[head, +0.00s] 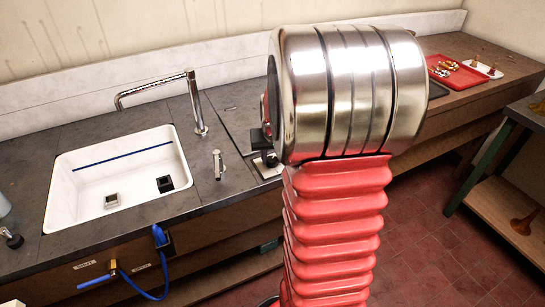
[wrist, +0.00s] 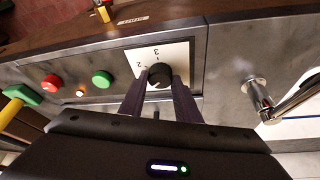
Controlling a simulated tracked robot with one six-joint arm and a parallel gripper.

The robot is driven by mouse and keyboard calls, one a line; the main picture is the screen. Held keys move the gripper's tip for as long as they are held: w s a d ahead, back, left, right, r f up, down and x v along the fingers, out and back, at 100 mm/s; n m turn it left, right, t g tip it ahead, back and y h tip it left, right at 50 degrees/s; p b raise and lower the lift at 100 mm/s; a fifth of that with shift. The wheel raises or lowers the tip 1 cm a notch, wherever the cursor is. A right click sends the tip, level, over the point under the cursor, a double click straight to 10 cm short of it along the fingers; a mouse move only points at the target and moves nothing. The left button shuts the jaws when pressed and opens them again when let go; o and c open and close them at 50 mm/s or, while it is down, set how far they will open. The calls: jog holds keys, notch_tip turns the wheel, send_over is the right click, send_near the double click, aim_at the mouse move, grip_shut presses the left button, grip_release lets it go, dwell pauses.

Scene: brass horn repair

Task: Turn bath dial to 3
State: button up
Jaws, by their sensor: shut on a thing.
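In the wrist view the bath dial is a dark round knob (wrist: 160,76) on a white plate (wrist: 179,52) set in a grey panel. The digits 3 and 2 show on the plate, both turned in this picture. The two fingers of my gripper (wrist: 159,84) close on the knob from either side. I cannot make out clearly which digit the knob points to. In the head view my own arm covers the dial.
A red button (wrist: 51,83) and a green button (wrist: 101,79) sit left of the dial. A metal tap (wrist: 255,88) stands to its right. In the head view a white sink (head: 125,205) lies left; a red tray (head: 455,76) is far right.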

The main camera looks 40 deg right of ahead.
jog(key=shift+w+a+m+g+h, duration=0.1)
jog(key=shift+m+g+h, duration=0.4)
jog(key=shift+m, duration=1.2)
jog(key=shift+w+a+m+g+h, duration=0.1)
jog(key=shift+m+g+h, duration=0.35)
jog(key=shift+m, duration=1.25)
jog(key=m+g, duration=0.1)
jog(key=m, duration=0.2)
jog(key=m+g, duration=0.1)
jog(key=m, duration=0.2)
jog(key=shift+w+g, duration=0.2)
jog(key=shift+g, duration=0.15)
jog(key=m+g, duration=0.1)
jog(key=m, duration=0.2)
jog(key=m+g+y, duration=0.1)
jog(key=m, duration=0.2)
jog(key=shift+w+d+m, duration=0.1)
jog(key=shift+w+m, duration=0.05)
jog(key=shift+m, duration=0.15)
jog(key=m+y, duration=0.1)
jog(key=m, duration=0.2)
jog(key=m+g+y, duration=0.1)
jog(key=m, duration=0.2)
jog(key=shift+w+d, duration=0.1)
jog(key=shift+d, duration=0.05)
jog(key=o, duration=1)
jog(key=shift+o, duration=0.2)
jog(key=shift+r, duration=0.1)
